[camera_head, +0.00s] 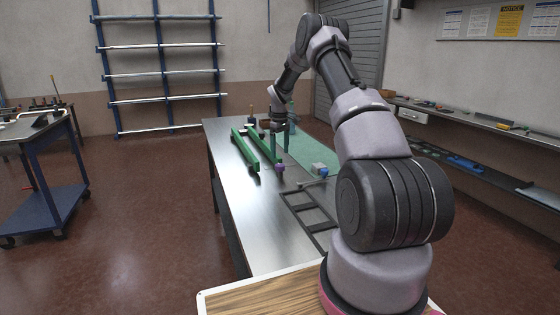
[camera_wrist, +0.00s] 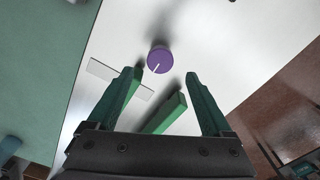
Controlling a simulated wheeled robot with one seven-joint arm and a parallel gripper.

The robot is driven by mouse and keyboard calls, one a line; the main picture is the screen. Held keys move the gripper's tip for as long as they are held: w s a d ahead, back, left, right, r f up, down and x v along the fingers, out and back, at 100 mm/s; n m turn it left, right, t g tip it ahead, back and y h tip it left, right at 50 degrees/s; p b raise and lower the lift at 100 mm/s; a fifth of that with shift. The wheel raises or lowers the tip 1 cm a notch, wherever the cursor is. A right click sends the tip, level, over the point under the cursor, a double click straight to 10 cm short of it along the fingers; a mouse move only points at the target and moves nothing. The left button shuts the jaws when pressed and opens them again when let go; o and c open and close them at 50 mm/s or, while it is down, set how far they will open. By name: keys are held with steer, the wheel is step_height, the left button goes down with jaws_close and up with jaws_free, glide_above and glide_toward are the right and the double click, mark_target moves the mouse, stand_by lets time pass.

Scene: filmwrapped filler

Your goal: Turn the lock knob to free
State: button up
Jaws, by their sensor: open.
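A round purple knob (camera_wrist: 159,58) with a short white line on its face is on the bright metal surface in the wrist view. The line points down and slightly left there. The knob also shows small in the head view (camera_head: 280,168), near the ends of two long green bars (camera_head: 244,150). My gripper (camera_wrist: 162,78) is open and empty, with its green fingers spread. In the wrist view the knob shows just beyond the fingertips, between them and apart from both. In the head view my gripper (camera_head: 280,144) is low over the bench, close to the knob.
The metal bench (camera_head: 232,192) has bare room at its left and front. A green mat (camera_head: 312,153) and a small grey and blue thing (camera_head: 320,168) are right of the knob. A dark frame (camera_head: 310,212) lies nearer. A pale plate (camera_wrist: 105,72) is left of the knob in the wrist view.

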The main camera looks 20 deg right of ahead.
steer(key=shift+r, duration=2.35)
step_height(320, 180, up, 15)
steer(key=m+t, duration=0.2)
glide_above(280, 165)
steer(key=s+a, duration=0.5)
steer(key=s, duration=0.2)
steer(key=s+a+r+m+t, duration=0.15)
steer(key=s+a+r, duration=0.25)
steer(key=s+r, duration=0.75)
steer(key=s+a+m+t+y, duration=0.1)
steer(key=s+a+m+t, duration=0.1)
steer(key=s, duration=1.1)
steer(key=s+a+m+t+y, duration=0.1)
steer(key=s+m, duration=0.3)
steer(key=s, duration=1)
steer(key=shift+a+r+t, duration=0.35)
steer(key=shift+a, duration=0.25)
